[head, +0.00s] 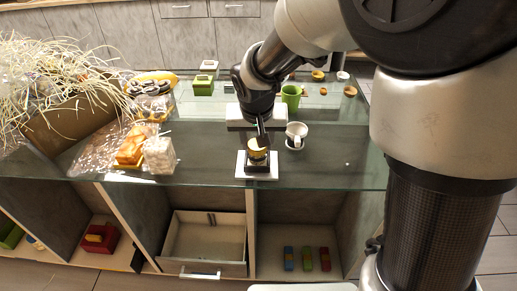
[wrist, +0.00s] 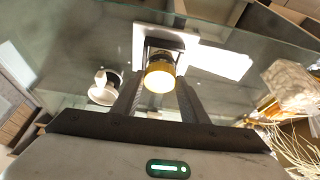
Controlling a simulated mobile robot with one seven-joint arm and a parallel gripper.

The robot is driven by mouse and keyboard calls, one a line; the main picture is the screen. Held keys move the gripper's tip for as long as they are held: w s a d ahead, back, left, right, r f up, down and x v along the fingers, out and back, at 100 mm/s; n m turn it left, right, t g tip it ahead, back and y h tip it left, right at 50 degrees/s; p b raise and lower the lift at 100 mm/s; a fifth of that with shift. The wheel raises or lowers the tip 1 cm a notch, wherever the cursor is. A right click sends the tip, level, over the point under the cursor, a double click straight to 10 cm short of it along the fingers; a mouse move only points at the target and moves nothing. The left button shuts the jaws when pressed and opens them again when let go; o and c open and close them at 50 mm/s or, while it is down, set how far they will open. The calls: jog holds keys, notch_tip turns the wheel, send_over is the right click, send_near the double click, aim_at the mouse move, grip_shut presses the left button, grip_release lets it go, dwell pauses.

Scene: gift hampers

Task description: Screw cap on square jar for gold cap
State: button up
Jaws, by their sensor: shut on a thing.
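The gold cap (wrist: 160,76) is between the two dark fingers of my gripper (wrist: 158,90) in the wrist view. In the head view the gold cap (head: 258,152) is at the top of the square jar (head: 258,166), with my gripper (head: 262,142) coming down on it from above. The dark square jar stands upright on a white square base (head: 242,172) near the front edge of the glass counter. My gripper is shut on the gold cap. Whether the cap sits fully on the jar's rim cannot be told; the fingers partly hide it.
A white cup (head: 296,131) stands just right of the jar, and a white block (head: 236,116) lies behind it. A green cup (head: 291,95) stands farther back. Wrapped goods (head: 160,155) lie at the left. The counter (head: 335,160) right of the jar is clear.

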jog(key=shift+m+h, duration=0.3)
jog(key=shift+m, duration=0.4)
jog(key=shift+c, duration=0.2)
jog(key=shift+w, duration=0.1)
jog(key=shift+a+f+m+b, duration=0.2)
jog(key=shift+m+b, duration=0.3)
jog(key=shift+b, duration=0.5)
jog(key=shift+a+m+h+b, duration=0.1)
jog(key=shift+m+h+b, duration=0.25)
jog(key=shift+m, duration=0.25)
jog(key=shift+r+m+h, duration=0.25)
jog(key=shift+m+h, duration=0.2)
jog(key=shift+m, duration=0.55)
jog(key=shift+w+a+f+m+g+b, duration=0.15)
jog(key=shift+m+g+b, duration=0.15)
jog(key=shift+m, duration=0.3)
jog(key=m+h, duration=0.1)
jog(key=m, duration=0.1)
jog(key=shift+m+g, duration=0.4)
